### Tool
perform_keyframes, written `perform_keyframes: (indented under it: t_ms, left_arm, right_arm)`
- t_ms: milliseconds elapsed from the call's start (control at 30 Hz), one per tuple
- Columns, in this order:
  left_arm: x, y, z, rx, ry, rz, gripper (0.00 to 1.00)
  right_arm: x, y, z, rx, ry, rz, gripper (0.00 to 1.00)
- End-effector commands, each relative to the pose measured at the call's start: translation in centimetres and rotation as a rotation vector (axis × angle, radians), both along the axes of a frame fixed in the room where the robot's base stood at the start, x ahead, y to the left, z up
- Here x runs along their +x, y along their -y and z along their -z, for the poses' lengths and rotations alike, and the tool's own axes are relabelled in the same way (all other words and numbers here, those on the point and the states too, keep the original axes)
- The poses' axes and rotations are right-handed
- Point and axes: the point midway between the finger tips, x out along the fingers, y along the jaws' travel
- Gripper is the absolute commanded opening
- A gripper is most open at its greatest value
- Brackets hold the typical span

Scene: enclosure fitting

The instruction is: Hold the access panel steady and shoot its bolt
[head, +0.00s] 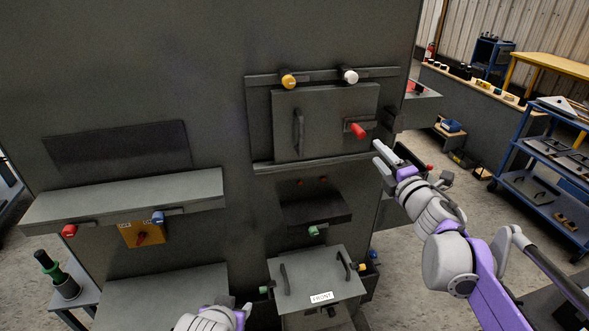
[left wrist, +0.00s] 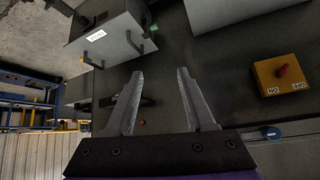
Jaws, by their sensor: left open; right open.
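The access panel (head: 330,105) is a dark grey plate on the upper right of the enclosure, between an upper rail and a lower ledge. It has a black upright handle (head: 298,133) on its left and a red-knobbed bolt (head: 358,131) on its right. My right gripper (head: 393,151) is open, right of and slightly below the red knob, apart from it. My left gripper is at the bottom edge of the head view (head: 240,311), partly cut off, far below the panel. Its open, empty jaws show in the left wrist view (left wrist: 160,76); the panel cannot be made out there.
A yellow knob (head: 288,82) and a white knob (head: 350,77) sit on the upper rail. A box labelled FRONT (head: 318,278) juts out below. A shelf (head: 130,200) and an orange switch box (head: 142,234) are at left. A blue trolley (head: 545,150) stands right.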

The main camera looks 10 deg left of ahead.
Motion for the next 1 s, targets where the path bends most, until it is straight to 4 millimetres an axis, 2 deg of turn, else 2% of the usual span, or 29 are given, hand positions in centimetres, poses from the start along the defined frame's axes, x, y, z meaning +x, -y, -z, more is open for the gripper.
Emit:
perform_keyframes:
  t_ms: [33,233,400,500,600,700,867,1000]
  left_arm:
    - [2.5,-0.3,-1.7,0.014,0.069,-0.012,0.55]
    - [12.1,-0.4,-9.0,0.037,0.385,-0.011,0.55]
    - [18.9,1.8,-14.7,0.007,0.636,0.073,0.55]
    - [21.8,3.7,-17.2,-0.026,0.746,0.145,0.55]
    - [23.5,5.3,-18.6,-0.056,0.815,0.205,0.55]
    - [24.4,6.3,-19.4,-0.077,0.852,0.245,0.55]
    - [25.7,7.0,-19.7,-0.087,0.869,0.266,0.55]
    - [27.7,7.4,-19.7,-0.088,0.869,0.265,0.55]
  right_arm:
    - [0.0,0.0,0.0,0.0,0.0,0.0,0.5]
    - [0.0,0.0,0.0,0.001,0.0,0.001,0.5]
    - [0.0,0.0,0.0,0.001,0.0,0.001,0.5]
    - [0.0,0.0,0.0,0.001,0.0,0.001,0.5]
    - [0.0,0.0,0.0,0.001,0.0,0.001,0.5]
    - [0.0,0.0,0.0,0.001,0.0,0.001,0.5]
    - [0.0,0.0,0.0,0.001,0.0,0.001,0.5]
    - [0.0,0.0,0.0,0.001,0.0,0.001,0.5]
